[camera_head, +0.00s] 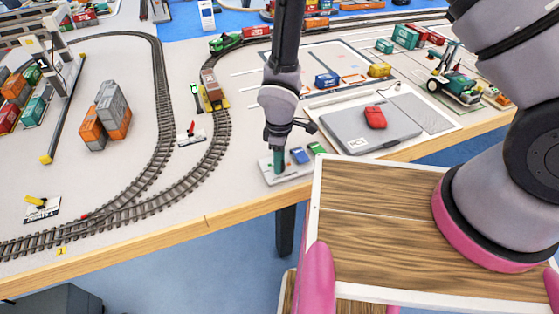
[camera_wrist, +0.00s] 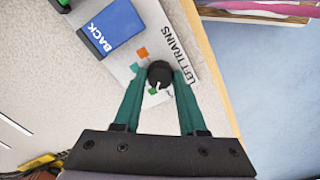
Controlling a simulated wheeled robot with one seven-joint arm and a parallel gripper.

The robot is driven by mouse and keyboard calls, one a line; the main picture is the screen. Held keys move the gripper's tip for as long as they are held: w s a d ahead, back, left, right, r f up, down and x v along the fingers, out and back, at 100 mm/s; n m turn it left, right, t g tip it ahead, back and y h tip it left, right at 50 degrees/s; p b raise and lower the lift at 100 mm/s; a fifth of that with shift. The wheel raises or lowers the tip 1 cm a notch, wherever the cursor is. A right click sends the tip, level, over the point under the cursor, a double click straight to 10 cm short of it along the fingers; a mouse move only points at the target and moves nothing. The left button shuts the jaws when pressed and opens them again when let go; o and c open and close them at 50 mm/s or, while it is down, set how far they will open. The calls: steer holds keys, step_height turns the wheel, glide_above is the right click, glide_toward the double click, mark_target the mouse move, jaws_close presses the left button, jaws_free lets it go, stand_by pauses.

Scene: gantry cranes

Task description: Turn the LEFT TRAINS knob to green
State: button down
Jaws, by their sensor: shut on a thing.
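The black LEFT TRAINS knob (camera_wrist: 159,74) sits on a pale panel (camera_wrist: 185,52) beside the printed words "LEFT TRAINS". In the wrist view, orange and green squares lie around it. Its white pointer mark faces the lower green square (camera_wrist: 152,90). My gripper (camera_wrist: 159,76) is shut on the knob, with one teal finger on each side. In the head view, my gripper (camera_head: 279,172) points straight down at the panel (camera_head: 292,177), and its fingers hide the knob.
A blue BACK button (camera_wrist: 113,27) and a green button (camera_wrist: 90,40) stand close by on the panel. The table's wooden edge (camera_head: 205,221) runs near the panel. Curved train track (camera_head: 190,177) lies to the left, and a grey lidded case (camera_head: 365,130) to the right.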

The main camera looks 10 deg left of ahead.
steer(key=shift+m, duration=0.5)
steer(key=shift+c, duration=2.3)
jaws_free()
step_height(320, 180, up, 11)
